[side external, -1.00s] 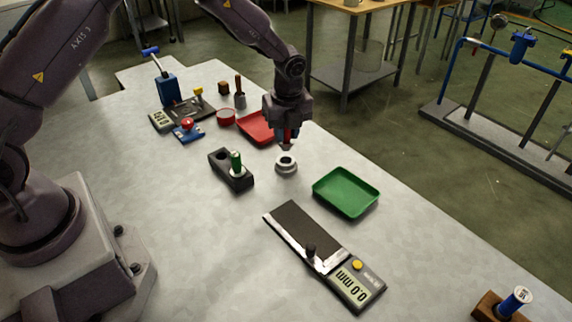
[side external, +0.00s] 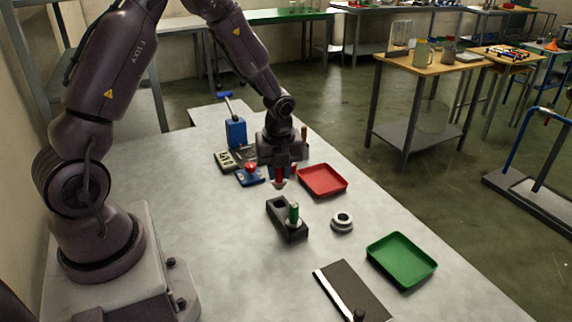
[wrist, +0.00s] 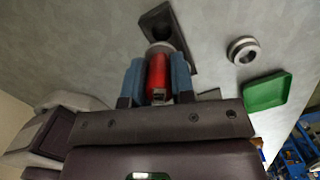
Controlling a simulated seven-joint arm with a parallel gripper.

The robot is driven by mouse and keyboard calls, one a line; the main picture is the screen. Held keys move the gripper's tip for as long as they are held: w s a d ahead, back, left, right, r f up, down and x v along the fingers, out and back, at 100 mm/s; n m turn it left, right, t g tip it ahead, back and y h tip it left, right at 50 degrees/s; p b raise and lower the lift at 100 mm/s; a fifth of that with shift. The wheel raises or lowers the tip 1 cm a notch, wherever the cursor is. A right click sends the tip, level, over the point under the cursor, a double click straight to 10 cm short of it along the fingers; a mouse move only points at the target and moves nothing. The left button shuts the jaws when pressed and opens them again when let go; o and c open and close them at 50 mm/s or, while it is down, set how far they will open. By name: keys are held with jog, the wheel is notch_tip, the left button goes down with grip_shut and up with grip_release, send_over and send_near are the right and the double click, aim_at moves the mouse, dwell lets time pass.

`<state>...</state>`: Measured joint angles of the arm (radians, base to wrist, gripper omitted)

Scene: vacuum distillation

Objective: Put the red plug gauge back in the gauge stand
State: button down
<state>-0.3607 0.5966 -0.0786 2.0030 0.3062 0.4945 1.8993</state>
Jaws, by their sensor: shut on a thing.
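My gripper (side external: 279,175) is shut on the red plug gauge (wrist: 158,73), its blue fingers on either side of the red handle. The gauge's silver end points down, above the table. The black gauge stand (side external: 291,231) lies just beyond the gauge, toward the side camera. Its near hole holds the green plug gauge (side external: 294,212); its far hole looks empty. In the wrist view the stand (wrist: 181,48) is just past the gauge's silver end, which covers part of it. The gauge appears apart from the stand, though the exact height gap is hard to judge.
A silver ring (side external: 342,223) stands right of the stand. A red tray (side external: 323,181) is right of my gripper and a green tray (side external: 402,260) is nearer. A blue-based device (side external: 236,133) is behind left.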

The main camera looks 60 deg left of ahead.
aim_at(279, 181)
jog(key=shift+f, duration=2.4)
jog(key=shift+f, duration=0.9)
dwell(0.4)
dwell(0.5)
jog(key=shift+c, duration=1.6)
grip_release()
jog(key=shift+r, duration=3.5)
